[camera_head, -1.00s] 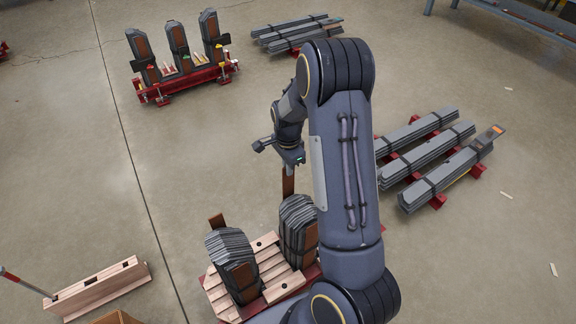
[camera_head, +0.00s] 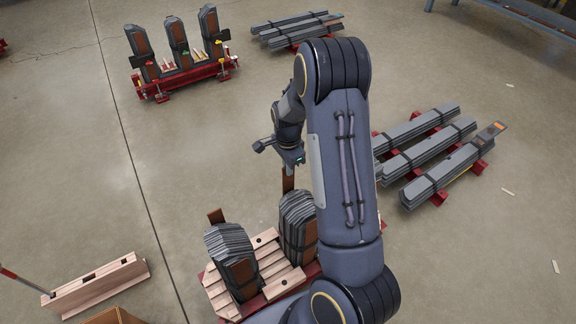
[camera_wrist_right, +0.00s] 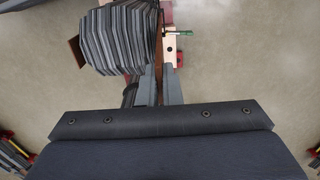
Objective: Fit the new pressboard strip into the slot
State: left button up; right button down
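A narrow brown pressboard strip (camera_head: 288,183) hangs upright below my right gripper (camera_head: 290,163). In the right wrist view the two fingers (camera_wrist_right: 159,92) are close together with the brown strip (camera_wrist_right: 158,48) between them. The strip is beside a stack of grey laminated core plates (camera_wrist_right: 110,38). In the head view two grey core stacks stand on a wooden-slatted red base, the left one (camera_head: 230,250) and the right one (camera_head: 299,222). The strip's lower end is behind the right stack. I cannot tell which slot it lines up with. My left gripper is out of view.
The slatted base (camera_head: 275,270) has a brown board (camera_head: 216,215) behind its left stack. A slotted wooden beam (camera_head: 100,287) lies at lower left. A red rack (camera_head: 187,79) with three cores stands behind. Grey sheet stacks (camera_head: 430,150) lie at right. Floor between is clear.

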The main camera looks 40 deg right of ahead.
jog(key=shift+f+b, duration=1.35)
jog(key=shift+f, duration=0.75)
jog(key=c, duration=1.5)
grip_release()
jog(key=shift+c, duration=0.2)
notch_tip(320, 180, up, 8)
jog(key=shift+f+p, duration=0.1)
jog(key=shift+p, duration=0.95)
